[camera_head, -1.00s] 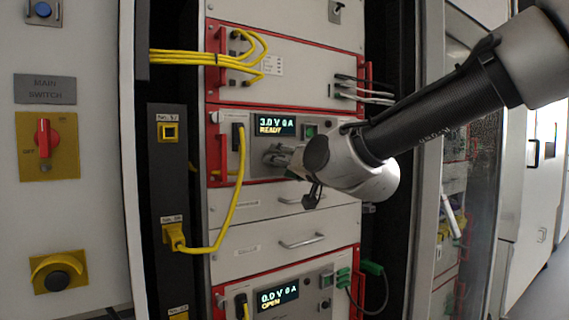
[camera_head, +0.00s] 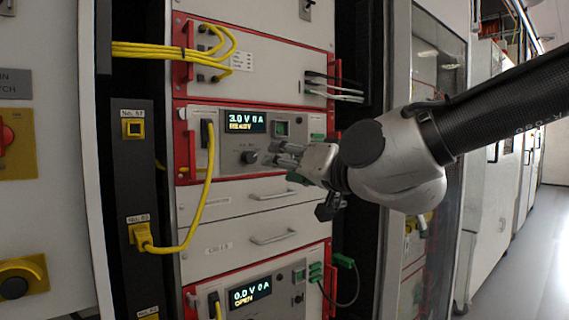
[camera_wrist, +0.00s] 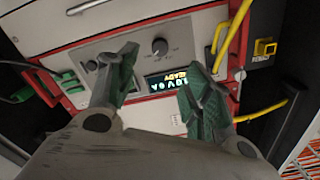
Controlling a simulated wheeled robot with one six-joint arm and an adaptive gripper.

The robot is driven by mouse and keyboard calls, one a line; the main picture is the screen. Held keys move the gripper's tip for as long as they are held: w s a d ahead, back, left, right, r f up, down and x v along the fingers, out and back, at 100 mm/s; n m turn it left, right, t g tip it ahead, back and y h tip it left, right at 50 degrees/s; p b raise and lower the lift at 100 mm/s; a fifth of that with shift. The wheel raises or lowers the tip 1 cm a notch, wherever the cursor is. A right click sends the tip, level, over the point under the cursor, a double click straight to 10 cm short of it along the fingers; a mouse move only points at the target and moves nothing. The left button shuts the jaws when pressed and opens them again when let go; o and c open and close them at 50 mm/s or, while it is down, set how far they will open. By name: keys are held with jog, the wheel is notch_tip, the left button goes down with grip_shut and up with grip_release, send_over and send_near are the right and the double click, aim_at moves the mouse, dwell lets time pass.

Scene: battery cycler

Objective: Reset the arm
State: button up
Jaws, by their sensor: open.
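My gripper (camera_head: 282,160) is open and empty in front of the upper cycler unit (camera_head: 228,170), whose display (camera_head: 244,122) reads 3.0 V 0 A READY. In the wrist view, the two green-padded fingers of my gripper (camera_wrist: 160,85) stand apart. The unit's panel with a dark round knob (camera_wrist: 160,46) and the display (camera_wrist: 167,88) show between and beyond them. No object is between the fingers. I cannot tell the exact gap to the panel.
A yellow cable (camera_head: 207,190) runs from the upper unit to a socket (camera_head: 140,235) on the black strip. A lower unit's display (camera_head: 250,293) reads 0.0 V 0 A OPEN. Drawers (camera_head: 272,192) lie between the units. A glass-doored cabinet (camera_head: 440,70) and open floor (camera_head: 515,230) are at right.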

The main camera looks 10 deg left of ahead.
jog(key=s+f+n+g+h, duration=0.25)
jog(key=s+f+g, duration=0.2)
jog(key=f, duration=0.45)
jog(key=s+d+f+n+g+h, duration=0.2)
jog(key=d+f+g+h, duration=0.1)
jog(key=d+f, duration=0.45)
jog(key=s+d+f+m+h, duration=0.1)
jog(key=s+d+m+h, duration=0.1)
jog(key=d, duration=1.1)
jog(key=s+d+f+m+h, duration=0.1)
jog(key=s+d+m+h, duration=0.2)
jog(key=d, duration=1)
jog(key=s+d+f+m+h, duration=0.1)
jog(key=s+d+m+h, duration=0.2)
jog(key=d, duration=1.1)
jog(key=shift+f, duration=0.3)
